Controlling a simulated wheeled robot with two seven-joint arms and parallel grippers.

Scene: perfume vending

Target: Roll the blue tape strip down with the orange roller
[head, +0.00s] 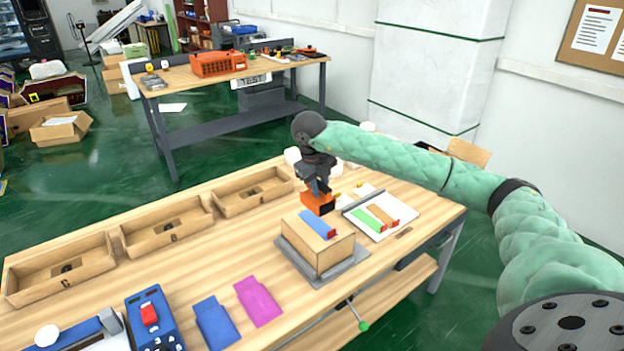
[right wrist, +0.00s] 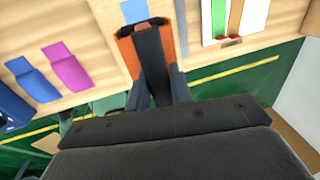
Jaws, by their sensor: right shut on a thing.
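The blue tape strip (head: 318,223) lies across the top of a cardboard-coloured box (head: 322,254), which stands on a grey plate (head: 357,262) on the wooden table. The strip's end also shows at the top of the right wrist view (right wrist: 135,10). My right gripper (head: 317,187) points down at the box's far side and is shut on the orange roller (head: 316,203). The roller also shows in the right wrist view (right wrist: 127,49), with a dark part along its middle. It is close to the strip's far end; I cannot tell whether they touch. My left gripper is out of view.
A white board (head: 375,228) with green and orange strips lies right of the box. Blue (head: 215,323) and magenta (head: 258,301) pieces lie in front, beside a blue device (head: 152,320). Wooden trays (head: 168,231) line the table's far left edge.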

